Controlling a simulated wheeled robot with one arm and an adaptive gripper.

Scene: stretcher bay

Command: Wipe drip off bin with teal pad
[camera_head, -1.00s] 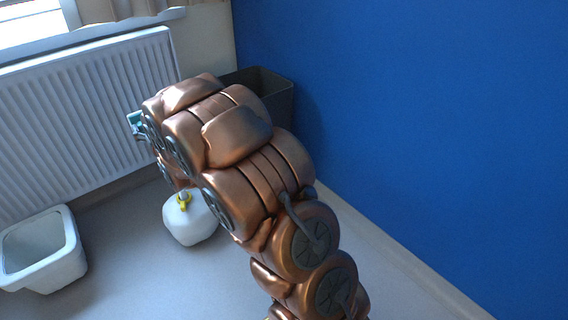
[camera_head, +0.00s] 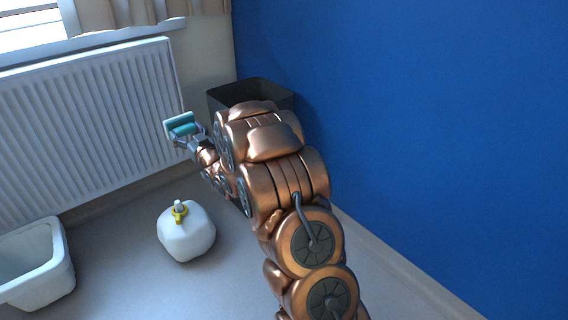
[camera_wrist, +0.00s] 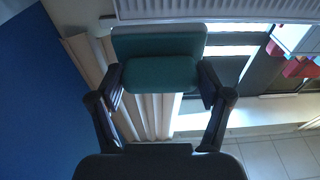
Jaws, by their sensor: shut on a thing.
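My gripper (camera_head: 186,136) is shut on the teal pad (camera_head: 182,127), which has a pale backing. It holds the pad up in front of the radiator's right end, left of the dark bin in the picture. In the wrist view the pad (camera_wrist: 161,73) sits between the two dark fingers of my gripper (camera_wrist: 160,84). The dark grey bin (camera_head: 265,88) stands in the corner by the blue wall. My arm hides much of its front, and I see no drip on the part that shows.
A white open tub (camera_head: 50,283) stands at the left. The radiator (camera_head: 85,120) runs along the back wall under the window. The blue wall (camera_head: 420,130) closes off the right. Floor near the jug is clear.

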